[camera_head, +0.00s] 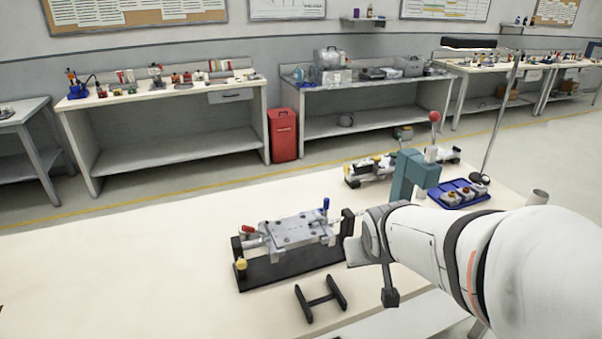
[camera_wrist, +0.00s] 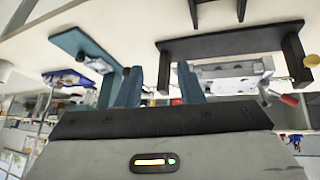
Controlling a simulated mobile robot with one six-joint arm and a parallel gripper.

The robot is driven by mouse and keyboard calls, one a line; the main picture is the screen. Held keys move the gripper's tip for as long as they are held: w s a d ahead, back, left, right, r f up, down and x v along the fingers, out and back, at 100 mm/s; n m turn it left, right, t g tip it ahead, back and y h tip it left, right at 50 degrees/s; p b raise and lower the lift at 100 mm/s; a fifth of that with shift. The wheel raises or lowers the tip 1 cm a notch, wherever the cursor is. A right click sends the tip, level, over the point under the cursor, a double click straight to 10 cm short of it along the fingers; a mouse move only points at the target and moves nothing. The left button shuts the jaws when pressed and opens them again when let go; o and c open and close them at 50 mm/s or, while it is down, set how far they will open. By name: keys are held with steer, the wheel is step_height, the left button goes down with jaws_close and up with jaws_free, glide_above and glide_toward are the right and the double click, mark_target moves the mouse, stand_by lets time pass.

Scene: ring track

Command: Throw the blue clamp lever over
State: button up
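The blue clamp lever (camera_head: 325,204) stands upright at the right end of a clamping fixture (camera_head: 283,272) with a black base and a grey metal plate (camera_head: 297,229). In the head view my wrist is just right of the fixture, apart from the lever; the fingertips are hidden there.
The fixture also has a red handle (camera_head: 248,230) and a yellow knob (camera_head: 241,264) at its left. A black H-shaped piece (camera_head: 320,299) lies in front. A teal press (camera_head: 409,174) and a blue tray (camera_head: 446,200) stand behind my arm. The table's left side is clear.

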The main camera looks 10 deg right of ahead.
steer(key=w+d+f+n+t, duration=0.15)
steer(key=w+t, duration=0.25)
steer(key=w, duration=0.5)
steer(key=n+t+y+b, duration=0.2)
steer(key=n+t+y, duration=0.3)
steer(key=y, duration=0.4)
glide_toward(328, 202)
steer(key=w+a+m, duration=0.1)
steer(key=w, duration=0.2)
steer(key=shift+t, duration=0.4)
steer(key=x, duration=0.5)
steer(key=p+x, duration=0.1)
steer(key=x, duration=0.1)
steer(key=shift+w+a+f, duration=0.2)
steer(key=shift+a+f, duration=0.1)
steer(key=shift+f, duration=0.1)
steer(key=shift+c, duration=0.3)
jaws_close()
